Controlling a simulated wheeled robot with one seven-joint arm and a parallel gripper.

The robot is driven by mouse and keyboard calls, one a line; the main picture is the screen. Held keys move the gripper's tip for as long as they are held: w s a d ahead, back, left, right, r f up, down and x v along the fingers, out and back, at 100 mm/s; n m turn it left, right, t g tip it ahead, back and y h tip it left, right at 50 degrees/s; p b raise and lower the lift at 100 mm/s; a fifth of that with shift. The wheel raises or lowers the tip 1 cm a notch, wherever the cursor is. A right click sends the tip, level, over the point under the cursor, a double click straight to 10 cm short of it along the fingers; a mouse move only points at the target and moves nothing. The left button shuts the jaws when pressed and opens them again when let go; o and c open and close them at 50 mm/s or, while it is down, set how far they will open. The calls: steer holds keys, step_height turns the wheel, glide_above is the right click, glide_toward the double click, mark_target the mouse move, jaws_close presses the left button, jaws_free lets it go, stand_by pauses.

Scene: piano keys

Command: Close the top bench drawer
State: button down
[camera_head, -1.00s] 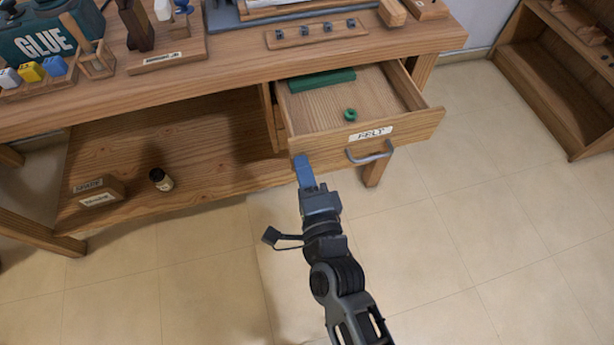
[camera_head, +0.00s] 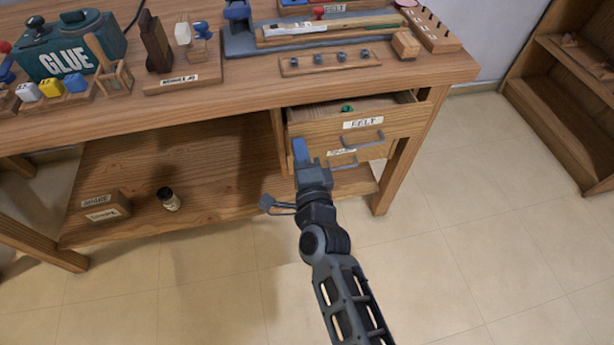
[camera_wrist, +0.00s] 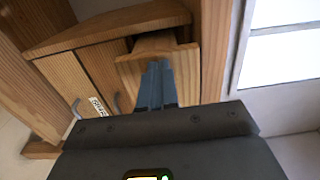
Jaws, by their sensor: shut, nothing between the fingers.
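The top bench drawer (camera_head: 350,126) is labelled FELT and has a metal handle (camera_head: 362,140). In the wrist view my shut fingers (camera_wrist: 155,86) overlap a wooden panel, with drawer handles and a label to the left.
A lower drawer with its own handle (camera_head: 344,163) sits beneath, partly hidden by my gripper. The workbench top (camera_head: 240,92) carries a glue box (camera_head: 75,45) and racks. A small bottle (camera_head: 168,199) and a wooden box (camera_head: 104,206) stand on the lower shelf. The floor in front is clear.

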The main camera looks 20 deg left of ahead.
mark_target(292, 119)
steer(key=b+x, duration=0.2)
steer(key=x, duration=0.6)
steer(key=shift+f+b, duration=0.15)
steer(key=shift+b, duration=0.25)
steer(key=shift+w+a, duration=0.35)
steer(key=shift+w, duration=0.1)
steer(key=shift+w+r, duration=0.1)
steer(key=shift+r, duration=0.25)
